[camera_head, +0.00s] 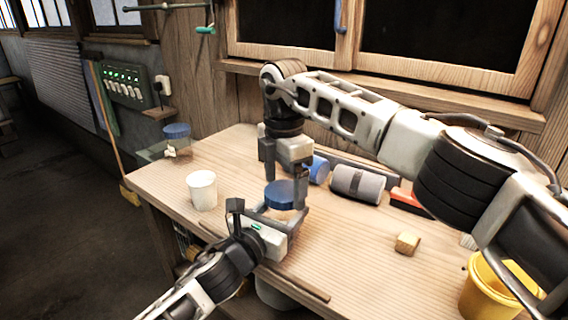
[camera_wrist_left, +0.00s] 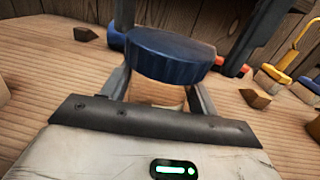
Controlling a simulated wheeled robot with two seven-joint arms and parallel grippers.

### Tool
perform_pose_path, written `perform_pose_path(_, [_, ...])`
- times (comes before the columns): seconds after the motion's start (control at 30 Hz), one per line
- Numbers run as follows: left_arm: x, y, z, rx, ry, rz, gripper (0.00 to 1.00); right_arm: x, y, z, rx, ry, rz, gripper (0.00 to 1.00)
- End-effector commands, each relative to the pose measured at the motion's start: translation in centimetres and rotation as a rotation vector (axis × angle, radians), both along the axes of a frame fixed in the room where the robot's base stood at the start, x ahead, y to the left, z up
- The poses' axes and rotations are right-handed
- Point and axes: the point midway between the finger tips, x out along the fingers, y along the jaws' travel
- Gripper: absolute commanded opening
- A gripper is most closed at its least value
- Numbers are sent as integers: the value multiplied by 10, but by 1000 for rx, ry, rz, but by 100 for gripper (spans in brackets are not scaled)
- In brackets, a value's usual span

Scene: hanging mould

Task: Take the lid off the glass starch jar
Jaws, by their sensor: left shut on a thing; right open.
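The glass jar's ridged blue lid (camera_head: 281,195) sits at the middle of the bench. In the left wrist view the lid (camera_wrist_left: 172,55) is on top of the jar body (camera_wrist_left: 155,93), which looks pale and see-through. My left gripper (camera_head: 270,212) is shut on the jar below the lid, one finger on each side. My right gripper (camera_head: 284,178) points down over the lid and is open, with its fingers at either side of the lid; it also shows in the left wrist view (camera_wrist_left: 188,25). I cannot tell whether they touch it. In the head view, the jar body is mostly hidden.
A white cup (camera_head: 202,190) stands left of the jar, and another blue-lidded container (camera_head: 177,141) at the back left. A grey roll (camera_head: 356,184) lies behind right. A wooden block (camera_head: 407,243) and yellow bucket (camera_head: 488,290) are at the right.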

Motion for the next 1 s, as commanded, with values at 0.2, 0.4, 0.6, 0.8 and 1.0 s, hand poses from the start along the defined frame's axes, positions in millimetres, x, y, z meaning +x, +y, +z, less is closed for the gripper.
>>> perform_pose_path(0.2, [0,0,-1,1,1,0,0,0,0,-9,1,-1,1,86])
perform_pose_path(0.4, [0,0,-1,1,1,1,0,0,0,-9,1,-1,1,84])
perform_pose_path(0.6, [0,0,-1,1,1,1,0,0,0,-9,1,-1,1,41])
perform_pose_path(0.8, [0,0,-1,1,1,1,0,0,0,-9,1,-1,137,41])
perform_pose_path(1.0, [0,0,-1,1,1,1,0,0,0,-8,-1,0,620,41])
